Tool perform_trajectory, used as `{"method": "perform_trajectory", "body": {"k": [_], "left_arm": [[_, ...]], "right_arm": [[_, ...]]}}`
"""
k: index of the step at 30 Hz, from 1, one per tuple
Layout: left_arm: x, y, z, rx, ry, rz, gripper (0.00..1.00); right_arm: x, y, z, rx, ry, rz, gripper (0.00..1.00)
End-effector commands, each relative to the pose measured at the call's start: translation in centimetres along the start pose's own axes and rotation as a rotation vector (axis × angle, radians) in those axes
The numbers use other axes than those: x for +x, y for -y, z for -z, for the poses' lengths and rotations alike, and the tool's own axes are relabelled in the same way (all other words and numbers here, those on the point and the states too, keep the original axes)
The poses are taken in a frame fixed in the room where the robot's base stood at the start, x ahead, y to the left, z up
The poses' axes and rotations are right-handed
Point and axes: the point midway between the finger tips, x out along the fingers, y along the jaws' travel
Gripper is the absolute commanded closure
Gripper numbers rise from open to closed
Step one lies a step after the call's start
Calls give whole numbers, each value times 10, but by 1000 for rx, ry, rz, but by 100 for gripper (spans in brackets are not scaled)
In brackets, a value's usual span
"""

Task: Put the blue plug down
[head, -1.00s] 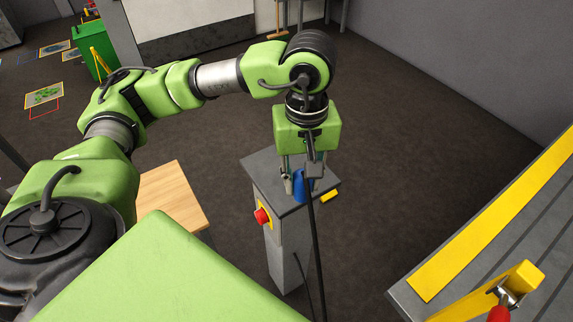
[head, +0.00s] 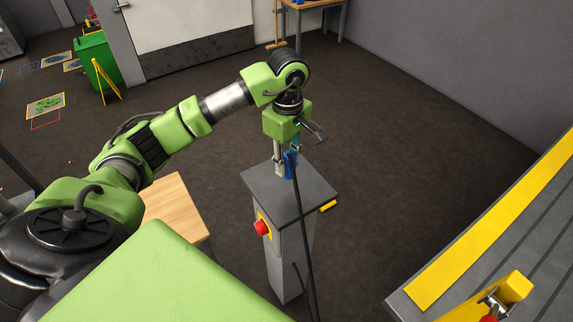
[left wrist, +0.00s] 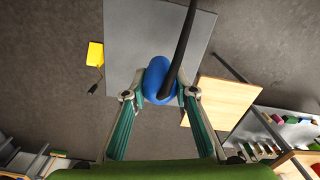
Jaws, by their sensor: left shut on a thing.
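The blue plug (head: 291,165) is held upright between the fingers of my left gripper (head: 286,168), which is shut on it. In the head view it appears at the back part of the grey pedestal top (head: 300,205). I cannot tell whether it touches the top. A black cable runs from the plug down across the pedestal's front. The left wrist view shows the blue plug (left wrist: 157,80) between both fingertips (left wrist: 157,95), with the grey pedestal top (left wrist: 130,45) behind it. My right gripper is not seen.
A red button (head: 262,228) is on the pedestal's side, and a yellow piece (head: 328,206) is at its right edge. A wooden table (head: 176,208) stands to the left.

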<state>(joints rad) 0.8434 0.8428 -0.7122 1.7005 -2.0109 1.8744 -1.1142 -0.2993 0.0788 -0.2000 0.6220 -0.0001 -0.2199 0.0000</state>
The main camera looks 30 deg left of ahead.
Motion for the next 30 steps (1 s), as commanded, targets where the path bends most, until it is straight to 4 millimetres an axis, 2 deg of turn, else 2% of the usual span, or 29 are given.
{"method": "perform_trajectory", "body": {"k": [1, 10, 15, 29, 30], "left_arm": [[5, -4, 4, -2, 2, 4, 100], [30, -17, 18, -1, 2, 1, 100], [52, -16, 17, 1, 3, 0, 100], [64, -17, 18, 1, -1, -3, 100], [63, -17, 18, 1, 0, -3, 64]], "right_arm": [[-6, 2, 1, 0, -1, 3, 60], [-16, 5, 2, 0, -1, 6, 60], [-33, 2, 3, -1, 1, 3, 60], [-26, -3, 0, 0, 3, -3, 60], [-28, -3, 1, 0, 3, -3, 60]]}}
